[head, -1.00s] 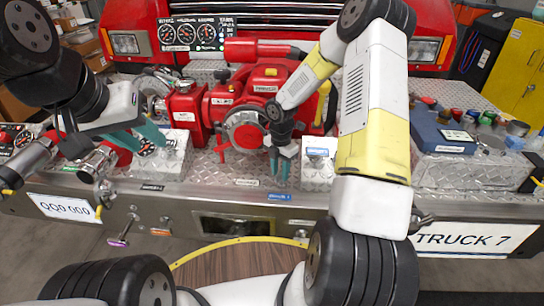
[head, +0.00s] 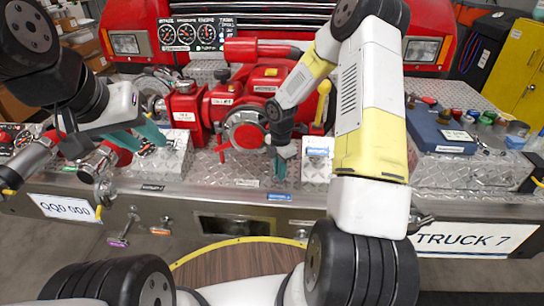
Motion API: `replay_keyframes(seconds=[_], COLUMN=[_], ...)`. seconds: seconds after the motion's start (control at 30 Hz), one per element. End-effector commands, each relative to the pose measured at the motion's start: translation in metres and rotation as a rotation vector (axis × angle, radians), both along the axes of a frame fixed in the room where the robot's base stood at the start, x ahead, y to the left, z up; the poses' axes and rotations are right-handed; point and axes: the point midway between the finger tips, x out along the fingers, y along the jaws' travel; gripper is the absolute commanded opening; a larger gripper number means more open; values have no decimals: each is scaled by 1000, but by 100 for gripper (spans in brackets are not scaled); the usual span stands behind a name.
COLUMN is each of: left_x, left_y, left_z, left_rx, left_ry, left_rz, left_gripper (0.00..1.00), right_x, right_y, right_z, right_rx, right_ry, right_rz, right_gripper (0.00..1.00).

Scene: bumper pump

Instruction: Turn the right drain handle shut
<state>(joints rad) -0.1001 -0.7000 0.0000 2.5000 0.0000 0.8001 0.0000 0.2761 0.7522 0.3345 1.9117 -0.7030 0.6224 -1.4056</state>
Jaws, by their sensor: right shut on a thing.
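My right gripper (head: 281,168) points down over the bumper deck, just right of the pump's round outlet. Its teal fingers are close together, shut on a small part that they almost wholly hide. I take this part to be the right drain handle, but cannot make out its angle. A blue label (head: 279,197) sits on the bumper edge right below. My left gripper (head: 152,142) is open, its teal fingers apart, beside the left diamond-plate box (head: 165,168). I see nothing held in it.
The red pump (head: 245,100) with a red handle (head: 222,150) stands left of my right gripper. A second diamond-plate box (head: 317,170) is close on its right. Purple (head: 118,242) and orange (head: 160,231) pulls hang below the bumper. A blue case (head: 440,132) lies farther right.

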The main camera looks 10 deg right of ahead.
Motion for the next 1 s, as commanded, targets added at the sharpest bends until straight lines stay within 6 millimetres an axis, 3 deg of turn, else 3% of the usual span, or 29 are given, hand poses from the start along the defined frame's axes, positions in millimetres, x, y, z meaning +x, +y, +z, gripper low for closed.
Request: replay_keyframes(seconds=[0.6, 1.0], left_x=[0, 0], left_y=[0, 0], left_z=[0, 0], left_rx=[0, 0], left_ry=[0, 0], left_rz=[0, 0], left_gripper=[36, 36], right_x=[4, 5], right_y=[2, 2], right_z=[0, 0], right_rx=[0, 2], right_ry=[0, -1], right_rz=[-530, -686], right_gripper=[0, 0])
